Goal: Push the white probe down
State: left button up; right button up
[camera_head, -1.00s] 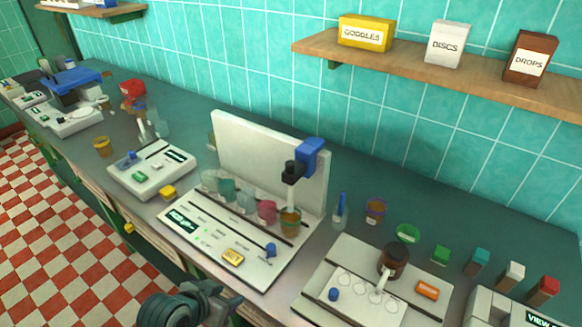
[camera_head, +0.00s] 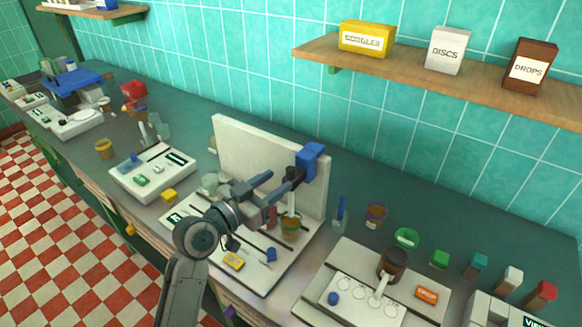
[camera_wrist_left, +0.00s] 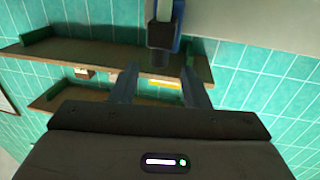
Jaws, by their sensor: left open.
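The white probe (camera_head: 291,203) hangs upright from a black holder on a blue arm head (camera_head: 312,160) at the right of the white backboard. Its lower end is in or just above a brownish cup with a green band (camera_head: 290,228). My left gripper (camera_head: 281,183) is open, its fingers pointing at the black holder above the probe. In the left wrist view the fingers (camera_wrist_left: 160,84) are spread, with the black and blue holder (camera_wrist_left: 160,38) ahead between them. I cannot tell whether they touch it. My right gripper is not in view.
The white backboard (camera_head: 232,150) rises behind the station. Several cups stand in a row left of the probe, partly hidden by my arm. A blue knob (camera_head: 271,255) and yellow button (camera_head: 233,260) are on the base. A panel with a brown jar (camera_head: 393,263) stands to the right.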

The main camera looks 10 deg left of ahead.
aim_at(287, 173)
pick_arm(q)
jog(key=p+x, duration=0.1)
jog(key=x, duration=0.3)
jog(key=shift+w+d+r, duration=0.15)
jog(key=shift+w+d, duration=0.05)
jog(key=shift+w, duration=0.1)
jog(key=shift+w+d+p, duration=0.35)
jog(key=shift+w+p, duration=0.05)
jog(key=shift+w, duration=0.2)
jog(key=shift+c, duration=0.4)
jog(key=c, duration=0.7)
grip_shut()
jog(key=shift+f, duration=0.25)
